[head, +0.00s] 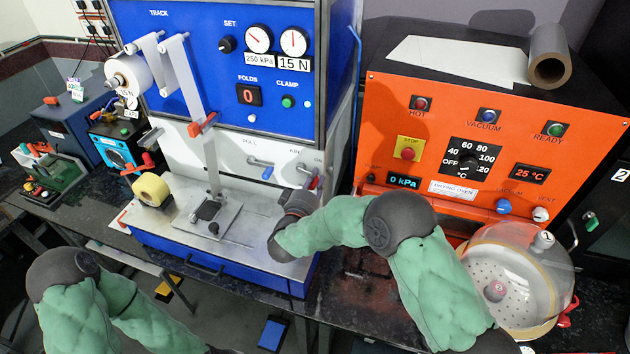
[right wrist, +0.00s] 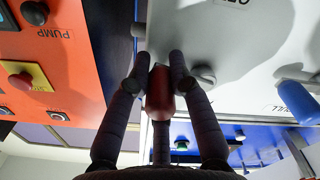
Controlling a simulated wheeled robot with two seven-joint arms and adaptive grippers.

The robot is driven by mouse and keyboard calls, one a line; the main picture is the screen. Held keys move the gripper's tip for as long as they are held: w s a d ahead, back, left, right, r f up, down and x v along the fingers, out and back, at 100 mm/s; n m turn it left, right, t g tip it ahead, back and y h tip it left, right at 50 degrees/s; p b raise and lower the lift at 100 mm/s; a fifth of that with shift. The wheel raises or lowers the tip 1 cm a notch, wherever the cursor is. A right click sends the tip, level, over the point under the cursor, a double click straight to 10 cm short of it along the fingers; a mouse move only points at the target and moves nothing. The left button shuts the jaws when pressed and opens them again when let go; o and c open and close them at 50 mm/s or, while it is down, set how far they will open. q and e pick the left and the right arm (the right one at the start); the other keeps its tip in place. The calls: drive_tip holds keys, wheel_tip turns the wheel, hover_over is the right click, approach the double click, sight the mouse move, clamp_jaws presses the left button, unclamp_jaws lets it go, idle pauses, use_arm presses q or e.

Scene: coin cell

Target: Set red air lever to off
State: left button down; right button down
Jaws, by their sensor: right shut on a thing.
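The red air lever (head: 315,183) is at the right end of the white strip below the blue machine's panel. Only a little of it shows in the head view, beside my right gripper (head: 306,188). In the right wrist view its red handle (right wrist: 159,92) lies between the dark fingers of my right gripper (right wrist: 158,75), which are shut on it. Part of the lever is hidden by the fingers. My left arm shows at the lower left of the head view, but its gripper is out of the picture.
A blue lever (head: 262,166) is on the same strip, left of the air lever. The orange drying oven (head: 390,150) stands to the right, and a clear dome (head: 515,270) is in front of it.

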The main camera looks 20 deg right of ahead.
sight(302, 179)
drive_tip(key=m+b, duration=0.1)
drive_tip(key=f+m+b, duration=0.1)
drive_tip(key=m, duration=0.1)
drive_tip(key=f+m, duration=0.1)
drive_tip(key=shift+w+a+f+m+b, duration=0.1)
drive_tip(key=shift+w+a+m+b, duration=0.1)
drive_tip(key=shift+a+m+b, duration=0.15)
drive_tip(key=shift+w+a+f+m+b, duration=0.35)
drive_tip(key=shift+a+m+b, duration=0.2)
drive_tip(key=shift+m+b, duration=0.95)
drive_tip(key=shift+w+a+f+m+b, duration=0.35)
drive_tip(key=shift+a+m+b, duration=0.45)
drive_tip(key=shift+m, duration=1.2)
drive_tip(key=shift+w+a+f+m+b, duration=0.25)
drive_tip(key=shift+w+a+m+b, duration=0.15)
drive_tip(key=shift+m+b, duration=1.2)
drive_tip(key=shift+m, duration=0.25)
drive_tip(key=c, duration=1.1)
unclamp_jaws()
drive_tip(key=shift+r, duration=0.1)
